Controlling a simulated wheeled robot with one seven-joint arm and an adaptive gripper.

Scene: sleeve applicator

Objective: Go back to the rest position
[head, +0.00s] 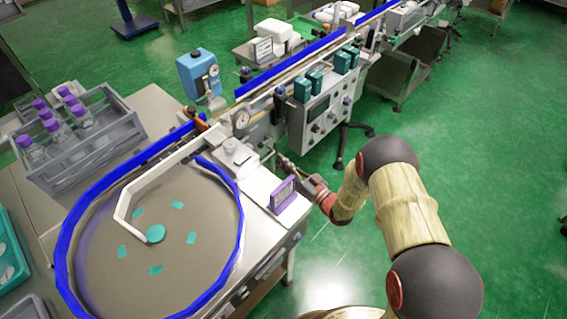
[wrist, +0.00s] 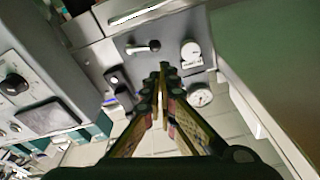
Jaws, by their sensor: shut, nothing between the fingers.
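My gripper (wrist: 163,70) is shut with nothing between its fingers. I cannot tell whether the tips touch the panel. In the head view my gripper (head: 284,162) is small and partly hidden, beside the sleeve applicator's side (head: 262,135), between the round table and the control box. My arm reaches to it from the lower right.
A round turntable (head: 190,262) with a blue rim is at the left. A purple-framed display (head: 282,195) stands on the machine's edge close to my wrist. The control box (head: 322,115) with teal parts is behind. A grey crate (head: 95,150) holds purple-capped bottles. The green floor (head: 480,150) at right is open.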

